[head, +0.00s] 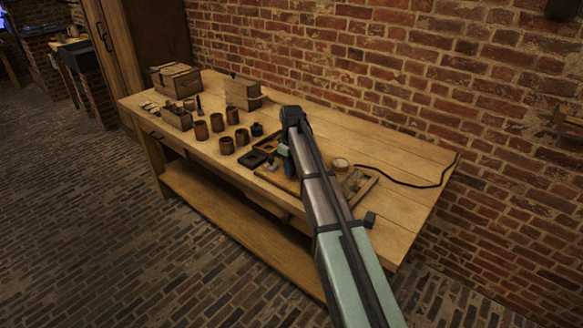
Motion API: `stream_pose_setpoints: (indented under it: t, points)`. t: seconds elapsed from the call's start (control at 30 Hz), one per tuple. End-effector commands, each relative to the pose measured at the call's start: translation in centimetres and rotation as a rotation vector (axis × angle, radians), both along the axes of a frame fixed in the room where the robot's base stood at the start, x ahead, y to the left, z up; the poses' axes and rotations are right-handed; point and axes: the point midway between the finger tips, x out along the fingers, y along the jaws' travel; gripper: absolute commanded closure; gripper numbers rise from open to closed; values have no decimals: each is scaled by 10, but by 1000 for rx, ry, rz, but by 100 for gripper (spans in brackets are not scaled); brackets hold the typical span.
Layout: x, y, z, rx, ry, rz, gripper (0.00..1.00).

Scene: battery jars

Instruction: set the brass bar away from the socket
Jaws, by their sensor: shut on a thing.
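My arm reaches in from the lower right over the workbench. My gripper (288,167) points down beside a wooden tray, low over the bench. Its fingertips are mostly hidden by the arm and too small to make out. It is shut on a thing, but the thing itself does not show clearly. I cannot pick out the brass bar or the socket with certainty. Several brown jars (217,122) stand on the bench left of my gripper.
The wooden workbench (405,150) stands against a brick wall. A wooden box (175,80) is at the back left. A small dark tray (252,158) lies left of my gripper. A round pale-topped thing (340,163) is right of my arm, near a black cable (410,180).

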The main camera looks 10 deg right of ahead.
Motion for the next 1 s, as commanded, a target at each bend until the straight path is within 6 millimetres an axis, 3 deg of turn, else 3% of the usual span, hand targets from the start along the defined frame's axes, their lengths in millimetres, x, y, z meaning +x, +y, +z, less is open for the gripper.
stream_pose_setpoints:
  t: [0.2,0.57,0.8,1.0]
  points:
    - [0,0,0,0,0,0,100]
    - [0,0,0,0,0,0,100]
    - [-18,17,0,0,0,1,100]
    - [-18,18,0,3,3,0,100]
